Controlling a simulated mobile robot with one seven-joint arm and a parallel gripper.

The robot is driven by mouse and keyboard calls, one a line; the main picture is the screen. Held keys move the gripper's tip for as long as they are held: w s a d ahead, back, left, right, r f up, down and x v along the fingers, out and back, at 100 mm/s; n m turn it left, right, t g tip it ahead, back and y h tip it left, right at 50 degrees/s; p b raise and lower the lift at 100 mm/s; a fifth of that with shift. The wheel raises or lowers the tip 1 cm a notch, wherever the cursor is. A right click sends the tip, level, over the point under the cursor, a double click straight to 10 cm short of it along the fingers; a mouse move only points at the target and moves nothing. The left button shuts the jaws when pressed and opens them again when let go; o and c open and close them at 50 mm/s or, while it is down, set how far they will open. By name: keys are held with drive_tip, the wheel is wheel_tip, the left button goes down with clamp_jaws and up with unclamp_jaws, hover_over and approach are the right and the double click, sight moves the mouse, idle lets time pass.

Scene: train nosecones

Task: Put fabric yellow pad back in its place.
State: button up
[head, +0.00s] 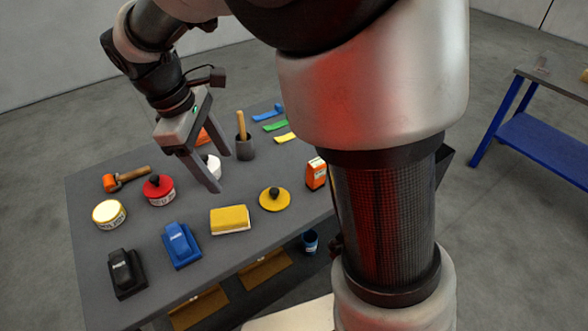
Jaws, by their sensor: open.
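One is a rectangular yellow pad (230,219) with a pale lower edge, near the front middle. The other is a round yellow disc (266,202) with a dark knob, to its right. My gripper (218,172) is open and empty, pointing down above the table, behind the rectangular pad in the picture. A white round thing (207,162) is partly hidden behind its fingers.
Black (125,274) and blue (181,246) tools are in front. An orange box (316,174), a dark cup (244,149) and coloured strips (274,126) are right and behind.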

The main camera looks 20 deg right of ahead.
drive_tip(key=s+d+r+m+t+y, duration=0.1)
drive_tip(key=s+d+r+m+t, duration=0.1)
drive_tip(key=s+d+m, duration=0.4)
drive_tip(key=s+d+r+m+t+y, duration=0.2)
drive_tip(key=s+d+r+m, duration=0.3)
drive_tip(key=s, duration=0.4)
drive_tip(key=shift+d+r+m+t, duration=0.25)
drive_tip(key=shift+d+m+t, duration=0.45)
drive_tip(key=shift+m, duration=0.3)
